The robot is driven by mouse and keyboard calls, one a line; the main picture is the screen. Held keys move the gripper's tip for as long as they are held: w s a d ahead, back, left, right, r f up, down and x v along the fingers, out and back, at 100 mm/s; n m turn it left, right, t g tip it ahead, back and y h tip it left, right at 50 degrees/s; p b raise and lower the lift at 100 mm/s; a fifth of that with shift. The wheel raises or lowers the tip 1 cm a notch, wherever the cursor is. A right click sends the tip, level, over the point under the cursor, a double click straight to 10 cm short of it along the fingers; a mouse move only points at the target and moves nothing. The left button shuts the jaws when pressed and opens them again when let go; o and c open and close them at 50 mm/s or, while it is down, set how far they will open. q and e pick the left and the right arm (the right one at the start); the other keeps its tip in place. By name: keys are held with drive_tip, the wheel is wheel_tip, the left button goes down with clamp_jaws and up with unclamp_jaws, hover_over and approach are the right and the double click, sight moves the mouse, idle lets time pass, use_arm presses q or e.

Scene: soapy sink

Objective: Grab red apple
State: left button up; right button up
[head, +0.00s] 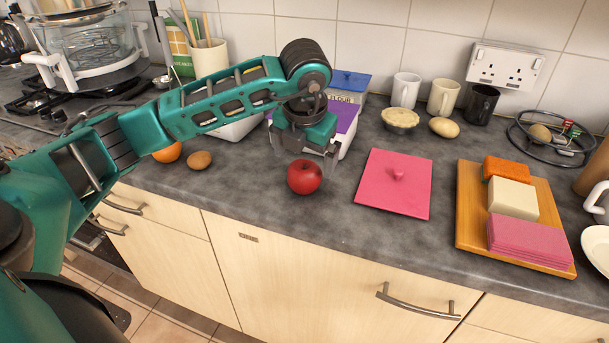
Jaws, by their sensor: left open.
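The red apple (304,177) stands on the grey worktop near its front edge, left of a pink board. My left gripper (305,158) points down just above and behind the apple. Its two fingers are apart, one on the left and one on the right, with nothing seen held between them. The apple's top is close to the fingers; I cannot tell whether they touch it. My right gripper does not show.
A pink lid-like board (396,200) lies right of the apple. A wooden board (467,222) holds stacked blocks. An orange (168,152) and a brown round item (199,160) lie to the left. A purple-lidded container (347,128) stands behind the gripper.

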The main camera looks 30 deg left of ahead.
sight(306, 165)
use_arm(q)
drive_tip(key=x, duration=0.5)
drive_tip(key=shift+d+f, duration=0.1)
drive_tip(key=shift+d, duration=0.1)
drive_tip(key=shift+c, duration=0.3)
drive_tip(key=c, duration=1.1)
drive_tip(key=shift+w+r, duration=0.1)
drive_tip(key=shift+r, duration=0.1)
